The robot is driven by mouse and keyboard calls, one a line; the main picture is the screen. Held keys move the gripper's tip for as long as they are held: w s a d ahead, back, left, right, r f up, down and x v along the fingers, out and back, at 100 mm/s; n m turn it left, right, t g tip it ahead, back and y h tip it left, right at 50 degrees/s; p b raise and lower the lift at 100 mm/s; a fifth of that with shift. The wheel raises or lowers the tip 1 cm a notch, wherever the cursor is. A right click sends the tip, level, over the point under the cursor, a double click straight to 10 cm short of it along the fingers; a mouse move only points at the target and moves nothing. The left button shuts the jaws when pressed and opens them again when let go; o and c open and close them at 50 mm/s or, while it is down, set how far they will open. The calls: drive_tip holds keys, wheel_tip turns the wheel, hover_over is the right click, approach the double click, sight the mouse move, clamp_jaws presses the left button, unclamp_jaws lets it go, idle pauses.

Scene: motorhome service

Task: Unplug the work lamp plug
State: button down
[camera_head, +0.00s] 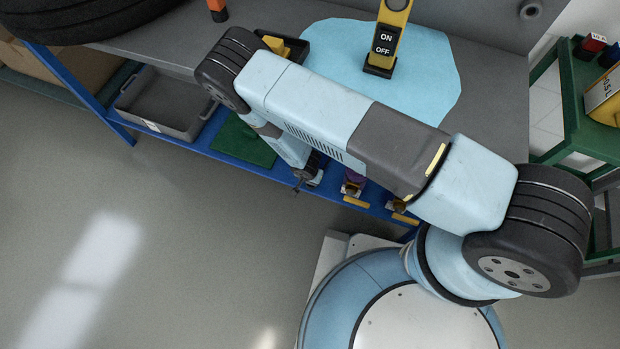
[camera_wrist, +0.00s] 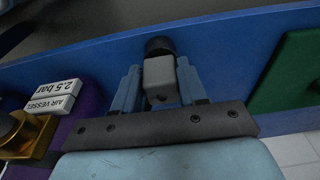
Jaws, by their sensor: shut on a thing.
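A small grey block, which looks like the work lamp plug (camera_wrist: 160,80), sits between the two blue fingers of my gripper (camera_wrist: 158,72) in the wrist view. The fingers are shut on its sides. A dark round piece (camera_wrist: 159,45) shows just beyond the plug, against the blue rail (camera_wrist: 230,50). I cannot tell whether the plug is seated in it. In the head view my gripper (camera_head: 303,182) is low at the front of the blue bench frame, and the plug is too small to make out.
A green panel (camera_wrist: 298,70) is at the right. The bench (camera_head: 165,45) carries a yellow piece marked ON and OFF (camera_head: 390,35). The floor (camera_head: 170,240) is clear.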

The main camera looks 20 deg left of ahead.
drive_tip(key=shift+f, duration=0.4)
drive_tip(key=c, duration=0.5)
unclamp_jaws()
drive_tip(key=shift+c, duration=0.2)
drive_tip(key=shift+r, duration=4.65)
drive_tip(key=shift+s, duration=0.1)
